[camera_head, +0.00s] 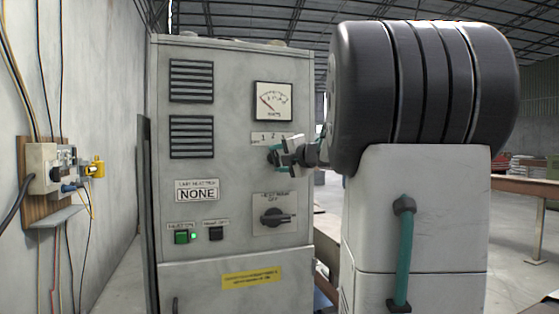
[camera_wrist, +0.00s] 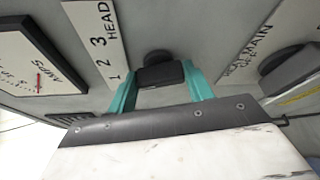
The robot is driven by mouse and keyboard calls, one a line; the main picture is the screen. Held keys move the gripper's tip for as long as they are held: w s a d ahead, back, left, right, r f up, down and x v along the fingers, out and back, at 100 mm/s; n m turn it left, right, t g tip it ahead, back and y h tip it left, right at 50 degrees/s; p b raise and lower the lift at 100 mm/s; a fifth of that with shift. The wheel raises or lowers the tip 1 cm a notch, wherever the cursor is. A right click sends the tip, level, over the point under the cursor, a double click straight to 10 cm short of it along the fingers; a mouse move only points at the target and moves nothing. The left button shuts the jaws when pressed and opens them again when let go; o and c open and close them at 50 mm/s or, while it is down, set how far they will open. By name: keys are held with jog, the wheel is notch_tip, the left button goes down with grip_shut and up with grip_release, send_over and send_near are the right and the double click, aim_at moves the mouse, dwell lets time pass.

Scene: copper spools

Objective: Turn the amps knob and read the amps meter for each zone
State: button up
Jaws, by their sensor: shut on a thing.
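The amps meter (camera_head: 272,101) is a white square dial high on the grey cabinet front. Its red needle leans to the left part of the scale; the scale figures are too small to read. The meter also shows cut off at the left of the wrist view (camera_wrist: 32,76), with "AMPS" on it. The black knob (camera_wrist: 160,72) sits beside a white label plate (camera_wrist: 97,40) marked 1, 2, 3 and HEAD. My gripper (camera_wrist: 160,88) has its teal fingers shut on this knob, one on each side. In the head view my gripper (camera_head: 278,155) hides most of the knob.
Below on the cabinet (camera_head: 235,160) are a second black rotary switch (camera_head: 274,217), a plate reading NONE (camera_head: 197,190), a lit green button (camera_head: 181,237) and a black button (camera_head: 216,233). A wall-mounted electrical box (camera_head: 42,168) with cables is at left. A bench (camera_head: 526,186) stands far right.

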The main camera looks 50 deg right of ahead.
jog(key=shift+n+g+h, duration=0.3)
jog(key=shift+n+g, duration=0.4)
jog(key=shift+n, duration=0.7)
jog(key=o, duration=1)
jog(key=v, duration=0.8)
jog(key=shift+r, duration=0.1)
